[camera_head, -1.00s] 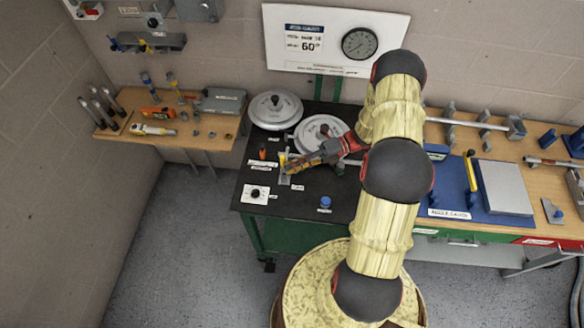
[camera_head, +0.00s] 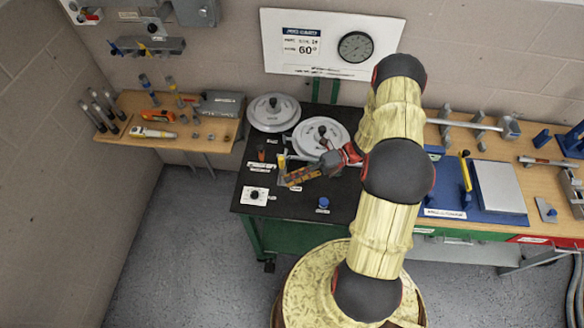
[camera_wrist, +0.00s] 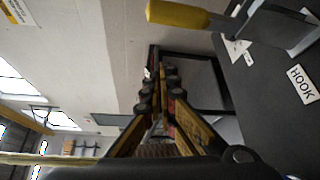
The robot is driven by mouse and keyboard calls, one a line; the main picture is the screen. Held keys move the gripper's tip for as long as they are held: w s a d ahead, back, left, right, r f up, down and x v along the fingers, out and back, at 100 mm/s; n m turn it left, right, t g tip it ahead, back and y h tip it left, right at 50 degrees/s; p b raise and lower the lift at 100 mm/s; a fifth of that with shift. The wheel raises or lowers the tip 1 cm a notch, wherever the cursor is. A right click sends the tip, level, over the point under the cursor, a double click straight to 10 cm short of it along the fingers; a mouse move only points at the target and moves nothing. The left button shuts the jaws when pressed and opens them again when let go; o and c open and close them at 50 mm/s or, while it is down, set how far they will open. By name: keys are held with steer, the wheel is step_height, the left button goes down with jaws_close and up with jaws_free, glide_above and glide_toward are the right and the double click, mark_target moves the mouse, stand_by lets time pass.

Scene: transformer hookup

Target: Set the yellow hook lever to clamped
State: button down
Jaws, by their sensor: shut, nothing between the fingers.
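The yellow hook lever shows in the wrist view as a yellow grip (camera_wrist: 180,15) on a flat grey bar, at the top. A plate marked HOOK (camera_wrist: 303,84) lies beside it on the dark table top. In the head view the lever (camera_head: 281,162) is small and partly hidden by my gripper (camera_head: 287,180), on the left of the black table. My gripper's fingers (camera_wrist: 158,75) are shut and empty in the wrist view, apart from the yellow grip. I cannot tell from these views whether the lever stands at clamped.
Two round white lids (camera_head: 274,112) sit at the back of the black table (camera_head: 285,207). A white dial plate (camera_head: 255,195) and a blue knob (camera_head: 323,204) are near its front. A wooden side shelf (camera_head: 165,150) with tools is at the left, and a wooden bench stands right.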

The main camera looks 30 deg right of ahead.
steer(key=d+b, duration=0.1)
steer(key=d, duration=0.9)
steer(key=shift+s, duration=0.25)
steer(key=s+f+n+h, duration=0.1)
steer(key=n, duration=0.1)
steer(key=s+f+n+g, duration=0.1)
steer(key=s+n, duration=0.1)
steer(key=n, duration=0.1)
steer(key=s+a+f+n+h, duration=0.1)
steer(key=s+f+n, duration=0.1)
steer(key=n, duration=0.1)
steer(key=shift+s+a+g+h, duration=0.1)
steer(key=shift+s+g+h, duration=0.1)
steer(key=shift+g+h, duration=0.15)
steer(key=s+a+r+n+h+b, duration=0.2)
steer(key=r+n+h+b, duration=0.2)
steer(key=r+n+h, duration=0.5)
steer(key=s+a+r+n+h+b, duration=0.2)
steer(key=a+r+n+h+b, duration=0.3)
steer(key=n, duration=0.7)
steer(key=s+a+r+n+t+b, duration=0.3)
steer(key=a+r+n+t+b, duration=0.2)
steer(key=a+r, duration=0.3)
steer(key=shift+s+r+n+t+b, duration=0.2)
steer(key=shift+r+n+t+b, duration=0.2)
steer(key=shift+r+n+t, duration=0.15)
